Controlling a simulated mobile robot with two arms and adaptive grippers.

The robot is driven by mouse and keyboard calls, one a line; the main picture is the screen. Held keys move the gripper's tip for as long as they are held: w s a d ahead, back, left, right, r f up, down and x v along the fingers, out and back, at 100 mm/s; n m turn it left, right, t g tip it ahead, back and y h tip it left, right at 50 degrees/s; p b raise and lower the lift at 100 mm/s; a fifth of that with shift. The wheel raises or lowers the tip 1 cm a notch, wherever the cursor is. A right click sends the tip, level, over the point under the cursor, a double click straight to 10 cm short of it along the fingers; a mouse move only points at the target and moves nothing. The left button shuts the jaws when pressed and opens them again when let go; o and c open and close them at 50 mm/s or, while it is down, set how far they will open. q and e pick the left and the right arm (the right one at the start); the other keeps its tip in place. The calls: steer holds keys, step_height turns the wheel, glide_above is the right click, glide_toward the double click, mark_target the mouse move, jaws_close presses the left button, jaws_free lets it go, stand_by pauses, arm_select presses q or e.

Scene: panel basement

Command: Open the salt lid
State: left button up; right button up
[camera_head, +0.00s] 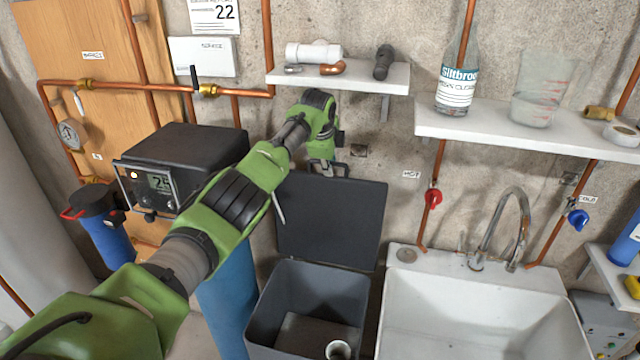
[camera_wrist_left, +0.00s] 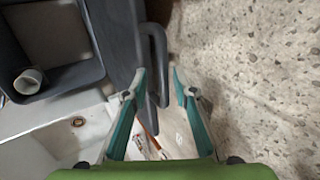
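The dark grey salt lid (camera_head: 330,225) stands upright at the back of the dark grey salt bin (camera_head: 308,300), whose top is open. A white pipe end shows inside the bin. My left gripper (camera_head: 328,168) is at the lid's upper edge, partly hidden by its own arm. In the left wrist view the fingers of this gripper (camera_wrist_left: 159,74) are apart. The lid's handle (camera_wrist_left: 156,45) reaches between them, close to the left finger; I cannot tell whether they touch. The lid (camera_wrist_left: 112,40) also shows there edge-on. My right gripper is not in view.
A white sink (camera_head: 470,305) with a tap stands right of the bin. A black control box (camera_head: 180,165) and a blue cylinder (camera_head: 228,295) are at its left. Shelves (camera_head: 345,78) and the concrete wall lie close behind the lid.

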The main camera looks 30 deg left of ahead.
arm_select(q)
steer(key=s+d, duration=0.2)
steer(key=s, duration=0.9)
steer(key=shift+s+d, duration=0.25)
steer(key=shift+d, duration=0.05)
step_height(320, 180, up, 16)
steer(key=p, duration=0.4)
steer(key=shift+s, duration=0.15)
stand_by(1.5)
steer(key=shift+f, duration=0.1)
